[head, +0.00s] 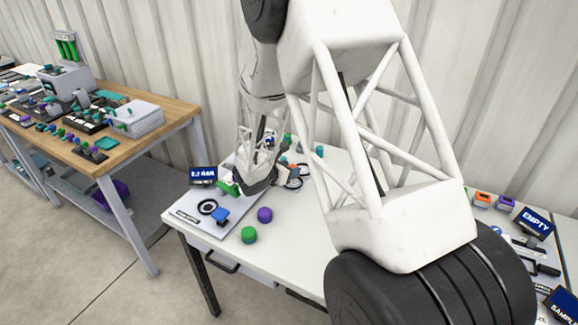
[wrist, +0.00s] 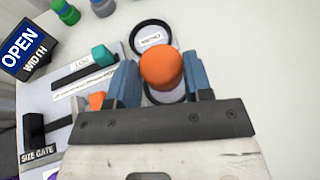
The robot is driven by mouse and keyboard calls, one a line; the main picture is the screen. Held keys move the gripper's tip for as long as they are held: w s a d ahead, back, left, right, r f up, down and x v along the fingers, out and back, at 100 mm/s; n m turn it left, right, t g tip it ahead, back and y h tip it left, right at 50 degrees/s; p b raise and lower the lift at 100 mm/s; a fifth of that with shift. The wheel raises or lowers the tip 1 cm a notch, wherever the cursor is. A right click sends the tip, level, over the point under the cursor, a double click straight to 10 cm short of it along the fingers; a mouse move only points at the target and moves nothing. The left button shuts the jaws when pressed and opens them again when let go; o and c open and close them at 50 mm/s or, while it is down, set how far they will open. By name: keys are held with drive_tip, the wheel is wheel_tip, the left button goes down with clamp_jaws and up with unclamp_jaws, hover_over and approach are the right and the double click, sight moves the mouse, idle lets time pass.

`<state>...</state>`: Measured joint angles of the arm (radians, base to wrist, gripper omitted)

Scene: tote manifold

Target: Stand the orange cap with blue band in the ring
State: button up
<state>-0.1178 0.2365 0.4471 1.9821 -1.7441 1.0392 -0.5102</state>
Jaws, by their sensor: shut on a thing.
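The orange cap (wrist: 161,66) is between the two blue fingers of my gripper (wrist: 163,78) in the wrist view, and the gripper is shut on it. I see its rounded orange top; a blue band on it cannot be made out. One black ring (wrist: 166,96) shows partly behind and below the cap, mostly hidden by it and the fingers. A second black ring (wrist: 137,47) with a white label inside lies just beyond the cap. Whether the cap touches a ring cannot be told. In the head view my arm hides the cap.
A sign reading OPEN WIDTH (wrist: 25,48) and a board with a teal piece (wrist: 103,55) and a smaller orange piece (wrist: 97,100) are left of my gripper. Loose green (head: 249,235) and purple (head: 265,215) caps stand near the table's front. The table right of the rings looks clear.

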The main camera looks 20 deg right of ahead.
drive_tip(key=shift+f, duration=1.65)
drive_tip(key=o, duration=1)
drive_tip(key=shift+v, duration=3.85)
